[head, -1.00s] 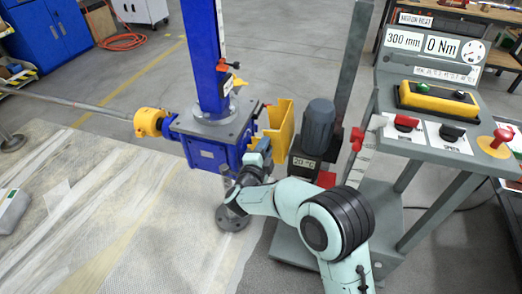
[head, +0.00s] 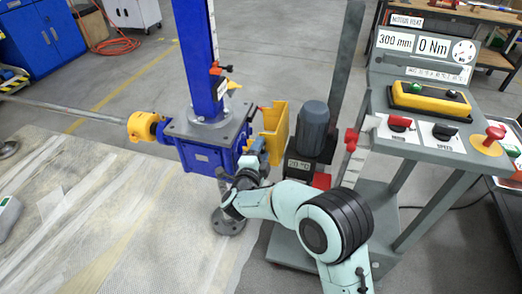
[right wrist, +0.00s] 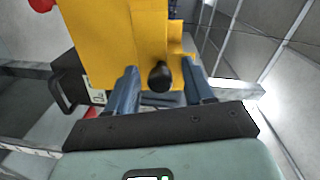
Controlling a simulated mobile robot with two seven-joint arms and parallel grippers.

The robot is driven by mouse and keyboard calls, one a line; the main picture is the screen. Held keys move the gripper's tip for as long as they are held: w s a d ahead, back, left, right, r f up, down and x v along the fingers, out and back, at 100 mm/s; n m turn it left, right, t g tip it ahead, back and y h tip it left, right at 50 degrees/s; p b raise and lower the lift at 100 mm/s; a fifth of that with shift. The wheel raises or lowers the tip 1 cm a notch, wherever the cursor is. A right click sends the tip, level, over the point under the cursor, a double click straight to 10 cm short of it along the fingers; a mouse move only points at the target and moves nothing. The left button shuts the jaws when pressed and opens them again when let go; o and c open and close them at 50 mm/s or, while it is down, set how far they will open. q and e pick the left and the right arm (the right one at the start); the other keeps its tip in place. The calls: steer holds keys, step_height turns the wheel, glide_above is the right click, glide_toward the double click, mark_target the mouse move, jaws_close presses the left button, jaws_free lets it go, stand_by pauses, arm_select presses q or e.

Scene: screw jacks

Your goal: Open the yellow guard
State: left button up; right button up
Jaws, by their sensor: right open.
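The yellow guard (head: 275,131) stands at the right side of the blue screw jack (head: 207,158), beside the dark motor. My right gripper (head: 256,152) is low in front of the guard, in the middle of the head view. In the right wrist view the guard (right wrist: 112,42) fills the upper middle, with a round black knob (right wrist: 161,76) on it. My right gripper (right wrist: 163,84) is open, with one blue finger on each side of the knob. I cannot tell whether the fingers touch it. My left gripper is not in view.
The grey motor (head: 313,128) stands close to the right of the guard. The control console (head: 435,148), with red and black knobs, is further right. A yellow coupling (head: 145,126) and long shaft extend left from the jack. Open floor lies behind the jack.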

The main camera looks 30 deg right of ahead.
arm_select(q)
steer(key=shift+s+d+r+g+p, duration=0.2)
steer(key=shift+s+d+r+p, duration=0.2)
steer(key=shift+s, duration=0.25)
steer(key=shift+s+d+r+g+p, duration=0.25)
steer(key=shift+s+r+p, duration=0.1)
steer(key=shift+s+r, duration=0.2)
arm_select(e)
steer(key=v, duration=1.3)
steer(key=shift+s+r, duration=0.1)
